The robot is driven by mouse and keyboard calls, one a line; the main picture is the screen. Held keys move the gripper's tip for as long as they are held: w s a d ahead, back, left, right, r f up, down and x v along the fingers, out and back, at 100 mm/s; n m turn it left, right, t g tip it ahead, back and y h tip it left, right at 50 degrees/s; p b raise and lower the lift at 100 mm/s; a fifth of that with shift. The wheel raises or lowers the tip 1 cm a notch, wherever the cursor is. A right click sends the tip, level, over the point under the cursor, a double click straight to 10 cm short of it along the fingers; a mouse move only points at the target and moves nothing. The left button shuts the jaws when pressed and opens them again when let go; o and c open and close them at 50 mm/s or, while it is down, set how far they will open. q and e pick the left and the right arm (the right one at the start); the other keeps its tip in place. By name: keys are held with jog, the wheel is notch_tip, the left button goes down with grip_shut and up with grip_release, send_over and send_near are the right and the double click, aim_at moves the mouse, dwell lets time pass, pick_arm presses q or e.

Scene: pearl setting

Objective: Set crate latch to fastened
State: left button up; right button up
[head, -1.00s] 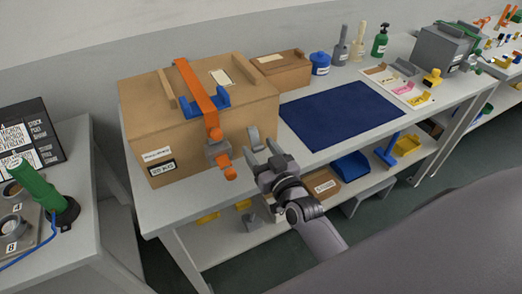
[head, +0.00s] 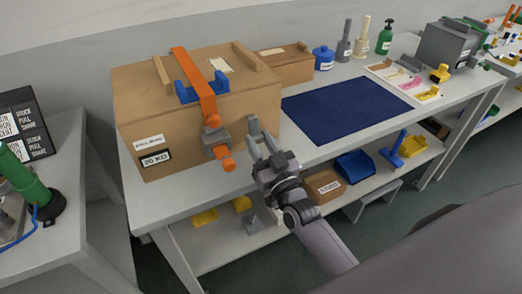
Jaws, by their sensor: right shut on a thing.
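The cardboard-brown crate (head: 190,130) stands at the left end of the workbench. An orange strap (head: 196,85) runs over the lid to a grey block with an orange knob (head: 226,162), left of my gripper. My left gripper is not in view.
A dark blue mat (head: 345,108) lies right of the crate. A smaller brown box (head: 287,65) and a blue jar (head: 323,58) stand behind it. A green cylinder (head: 25,180) stands on the left table. The lower shelf holds bins and boxes.

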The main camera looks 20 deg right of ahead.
dwell(0.3)
jog(key=o, duration=1.1)
jog(key=shift+c, duration=0.2)
jog(key=v, duration=0.7)
